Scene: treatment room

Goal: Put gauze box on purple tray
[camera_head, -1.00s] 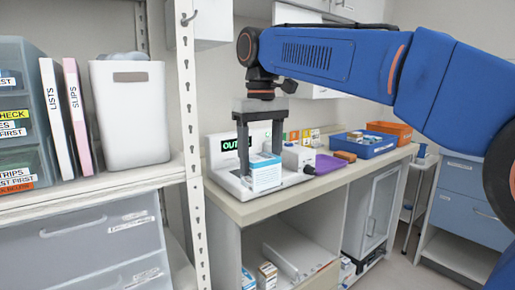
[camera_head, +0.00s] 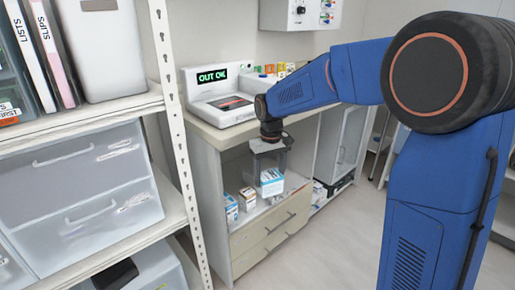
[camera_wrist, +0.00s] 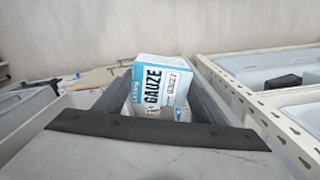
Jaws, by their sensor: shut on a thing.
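The gauze box (camera_head: 271,182), white and blue, is between the fingers of my gripper (camera_head: 269,172). In the head view it hangs below the counter top, in front of the open cabinet bay. In the wrist view the box (camera_wrist: 160,84) reads "GAUZE" and sits between the two dark fingers, slightly tilted in the picture. My gripper is shut on it. The purple tray is not visible now; my arm covers that part of the counter.
A scale (camera_head: 222,96) with a lit green display stands on the counter. Small boxes (camera_head: 230,208) stand on the cabinet's lower shelf, left of the held box. A white shelving post (camera_head: 178,130) and clear drawers (camera_head: 85,180) are at left. Open floor (camera_head: 330,245) lies in front.

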